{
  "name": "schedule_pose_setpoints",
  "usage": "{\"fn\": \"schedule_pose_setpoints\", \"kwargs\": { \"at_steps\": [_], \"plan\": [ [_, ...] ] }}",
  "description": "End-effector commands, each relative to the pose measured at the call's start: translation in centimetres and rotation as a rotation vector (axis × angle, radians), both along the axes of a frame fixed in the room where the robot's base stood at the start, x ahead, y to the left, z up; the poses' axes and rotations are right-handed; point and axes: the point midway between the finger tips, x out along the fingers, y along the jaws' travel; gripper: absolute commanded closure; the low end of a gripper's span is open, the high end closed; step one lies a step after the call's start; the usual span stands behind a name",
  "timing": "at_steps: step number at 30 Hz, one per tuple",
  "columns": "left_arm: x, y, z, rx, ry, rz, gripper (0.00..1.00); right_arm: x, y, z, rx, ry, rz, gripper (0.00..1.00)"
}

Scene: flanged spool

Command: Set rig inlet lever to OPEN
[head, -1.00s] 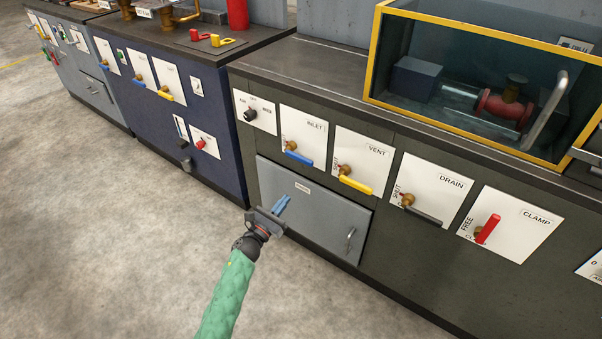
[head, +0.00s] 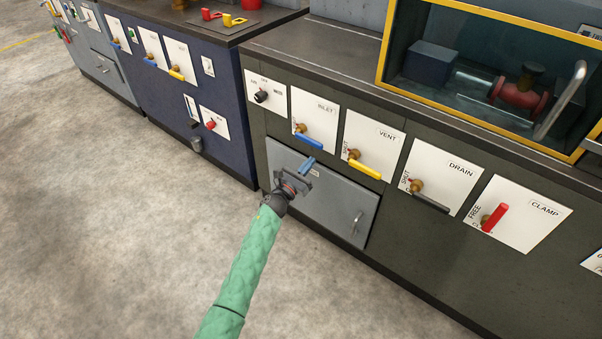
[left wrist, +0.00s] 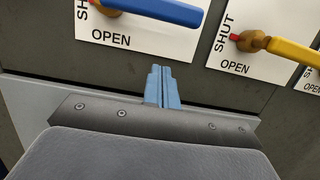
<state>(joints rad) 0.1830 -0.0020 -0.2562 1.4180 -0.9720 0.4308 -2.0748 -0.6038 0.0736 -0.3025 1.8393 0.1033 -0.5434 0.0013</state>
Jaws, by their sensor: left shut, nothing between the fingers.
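The rig's inlet lever (head: 308,141) is a blue handle on a brass pivot, on a white plate marked INLET in the head view. The handle points right and slightly down. In the left wrist view the blue lever (left wrist: 165,11) runs across the top, with OPEN printed below the pivot and SHUT, partly cut off, at its left. My left gripper (head: 307,166) is just below the lever, apart from it. Its blue fingers (left wrist: 162,85) are closed together and empty, pointing at the panel under the INLET plate. My right gripper is not in view.
A grey drawer door (head: 335,207) lies below the plates. A selector knob (head: 261,96) is at the left. The floor in front is clear.

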Motion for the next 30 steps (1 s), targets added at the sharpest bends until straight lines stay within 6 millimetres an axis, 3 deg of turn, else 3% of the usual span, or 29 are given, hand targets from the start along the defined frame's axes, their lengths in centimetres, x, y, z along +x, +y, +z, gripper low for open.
{"fn": "schedule_pose_setpoints", "kwargs": {
  "at_steps": [10,30],
  "plan": [
    [0.4,-0.3,3.6,0.0,0.0,-0.001,1.0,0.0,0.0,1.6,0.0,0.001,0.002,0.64],
    [0.3,-0.4,4.4,-0.017,0.013,0.0,1.0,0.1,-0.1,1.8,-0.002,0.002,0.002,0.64]
  ]
}}
